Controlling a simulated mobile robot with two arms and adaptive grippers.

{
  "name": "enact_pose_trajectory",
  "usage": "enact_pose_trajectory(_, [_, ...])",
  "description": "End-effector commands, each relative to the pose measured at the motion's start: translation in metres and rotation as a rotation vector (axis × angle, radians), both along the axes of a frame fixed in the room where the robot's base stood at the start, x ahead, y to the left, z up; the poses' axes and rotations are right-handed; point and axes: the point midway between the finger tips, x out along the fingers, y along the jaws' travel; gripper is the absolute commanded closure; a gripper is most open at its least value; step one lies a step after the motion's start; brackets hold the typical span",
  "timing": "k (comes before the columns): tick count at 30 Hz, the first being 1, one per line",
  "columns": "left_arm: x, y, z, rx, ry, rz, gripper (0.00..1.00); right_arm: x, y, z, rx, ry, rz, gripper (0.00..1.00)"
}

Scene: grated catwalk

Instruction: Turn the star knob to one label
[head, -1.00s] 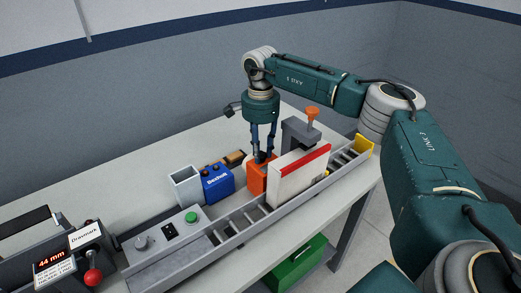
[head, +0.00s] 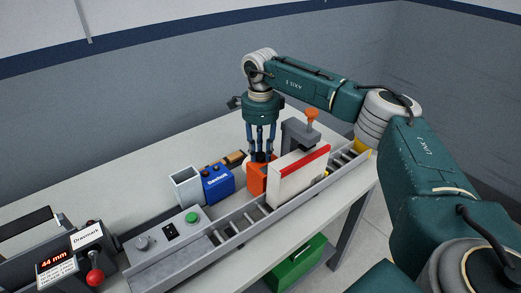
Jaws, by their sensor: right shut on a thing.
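An orange box (head: 256,180) stands on the bench beside the conveyor, partly hidden by a white panel with a red stripe. My right gripper (head: 261,156) points straight down over the top of this box. Its fingers are closed around a small dark part there, which looks like the star knob (head: 260,157). The fingers hide most of the knob, and it is too small to make out its arms or pointer. I cannot read any labels around it. My left gripper is not in view.
A blue box (head: 217,184), a grey open bin (head: 187,187) and a control box with a green button (head: 191,217) are to the left.

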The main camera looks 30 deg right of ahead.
Motion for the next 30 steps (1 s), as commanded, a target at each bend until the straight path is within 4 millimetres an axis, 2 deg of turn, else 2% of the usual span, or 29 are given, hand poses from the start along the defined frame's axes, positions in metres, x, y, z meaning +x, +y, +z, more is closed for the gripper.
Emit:
enact_pose_trajectory(18, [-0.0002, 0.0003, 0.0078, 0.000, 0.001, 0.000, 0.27, 0.0008, -0.0002, 0.0015, 0.000, -0.003, -0.581, 0.99])
enact_pose_trajectory(30, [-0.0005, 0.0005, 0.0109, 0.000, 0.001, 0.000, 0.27, 0.0011, -0.0006, 0.0018, 0.000, -0.004, -0.871, 0.99])
